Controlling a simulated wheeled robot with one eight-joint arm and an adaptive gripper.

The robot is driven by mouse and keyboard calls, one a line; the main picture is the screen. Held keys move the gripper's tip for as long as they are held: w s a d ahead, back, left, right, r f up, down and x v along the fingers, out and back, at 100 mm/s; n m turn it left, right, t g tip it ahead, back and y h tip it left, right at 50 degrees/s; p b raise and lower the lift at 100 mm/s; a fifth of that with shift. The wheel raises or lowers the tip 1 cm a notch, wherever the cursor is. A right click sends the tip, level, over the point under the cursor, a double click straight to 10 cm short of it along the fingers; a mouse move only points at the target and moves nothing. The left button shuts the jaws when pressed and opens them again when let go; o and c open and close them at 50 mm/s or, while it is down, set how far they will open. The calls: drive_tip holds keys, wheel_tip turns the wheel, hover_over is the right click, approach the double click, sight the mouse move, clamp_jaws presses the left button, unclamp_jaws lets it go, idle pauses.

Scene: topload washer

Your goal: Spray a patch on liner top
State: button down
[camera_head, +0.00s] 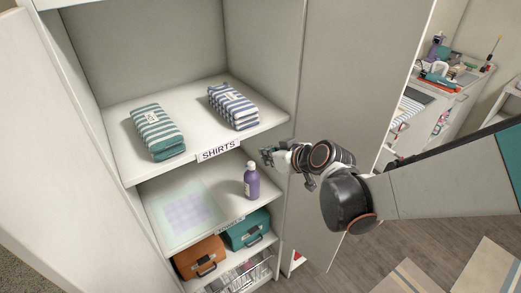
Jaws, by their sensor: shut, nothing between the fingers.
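A pale liner (164,234) lies on the middle shelf of the open cabinet, with a faint purple checked patch (186,212) on it. A purple bottle with a white cap (251,184) stands upright on the same shelf, to the right of the liner. My gripper (266,155) is shut and empty, in front of the cabinet's right side. In the picture it is just above and right of the bottle, and I cannot tell its exact distance from it.
The upper shelf (118,126), labelled SHIRTS, holds a green striped bundle (157,132) and a blue striped bundle (233,105). Orange (199,257) and teal (246,230) cases sit below the middle shelf. A cluttered counter with another purple bottle (436,46) is at back right.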

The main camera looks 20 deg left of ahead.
drive_tip(key=shift+p+v, duration=0.4)
drive_tip(key=shift+v, duration=1.25)
drive_tip(key=shift+f, duration=0.1)
